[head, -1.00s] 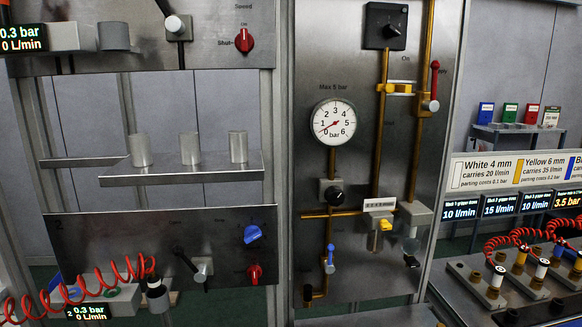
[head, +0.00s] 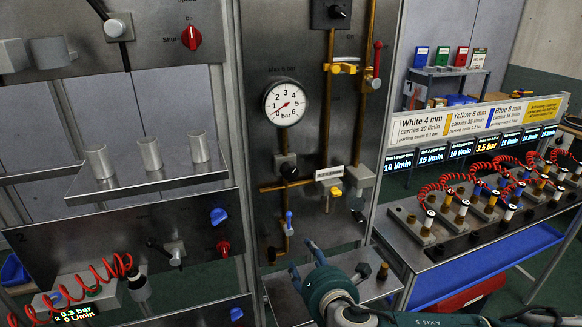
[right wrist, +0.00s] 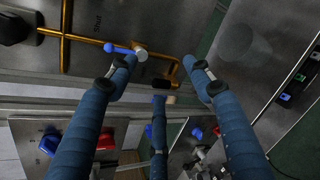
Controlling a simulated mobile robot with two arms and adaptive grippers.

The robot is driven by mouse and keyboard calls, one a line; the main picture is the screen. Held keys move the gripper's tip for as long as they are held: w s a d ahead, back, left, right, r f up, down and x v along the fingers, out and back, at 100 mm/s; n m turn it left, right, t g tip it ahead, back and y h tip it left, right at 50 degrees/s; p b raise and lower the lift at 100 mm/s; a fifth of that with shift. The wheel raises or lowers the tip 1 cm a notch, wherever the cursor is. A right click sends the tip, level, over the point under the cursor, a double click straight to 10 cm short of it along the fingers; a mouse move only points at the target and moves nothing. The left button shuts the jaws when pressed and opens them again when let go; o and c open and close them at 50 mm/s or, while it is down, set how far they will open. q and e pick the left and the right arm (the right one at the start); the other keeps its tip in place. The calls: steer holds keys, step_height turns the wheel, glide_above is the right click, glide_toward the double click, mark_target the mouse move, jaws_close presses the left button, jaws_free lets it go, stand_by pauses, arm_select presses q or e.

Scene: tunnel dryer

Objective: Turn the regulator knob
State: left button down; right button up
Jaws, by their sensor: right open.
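The regulator knob (head: 289,171) is a black round knob on the steel panel, just below the round pressure gauge (head: 284,103). The gauge needle's exact reading is too small to tell. My right gripper (head: 305,262) is open and empty, low in front of the panel and below the knob, apart from it. In the right wrist view my blue fingers (right wrist: 160,72) are spread near the blue-handled valve (right wrist: 118,48). A dark round part at that view's upper left edge looks like the knob (right wrist: 15,28). My left gripper is not in view.
Brass pipes (head: 327,115) run up the panel, with a red-handled valve (head: 376,65) and a yellow-handled one (head: 335,192). A shelf with metal cylinders (head: 149,153) stands left. A bench with red coiled hoses (head: 437,187) stands right.

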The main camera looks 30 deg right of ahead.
mark_target(292, 173)
step_height(292, 173, up, 19)
steer(key=n+t+y+p, duration=0.15)
steer(key=n+t, duration=0.35)
steer(key=n, duration=0.6)
steer(key=shift+h, duration=0.25)
steer(key=b+x, duration=0.2)
steer(key=b, duration=0.3)
steer(key=f+b+x, duration=0.1)
steer(key=b+x, duration=0.2)
steer(key=b, duration=0.2)
steer(key=shift+w+d+r+b, duration=0.1)
steer(key=shift+w+b, duration=0.15)
steer(key=shift+b, duration=0.2)
steer(key=p+x, duration=0.1)
steer(key=x, duration=0.3)
steer(key=shift+w+r+p, duration=0.1)
steer(key=shift+r+p, duration=0.05)
steer(key=shift+p, duration=0.2)
steer(key=shift+w+n, duration=0.3)
steer(key=shift+w, duration=0.2)
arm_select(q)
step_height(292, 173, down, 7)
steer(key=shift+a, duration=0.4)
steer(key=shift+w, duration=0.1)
arm_select(e)
steer(key=shift+d, duration=0.1)
steer(key=c, duration=1.1)
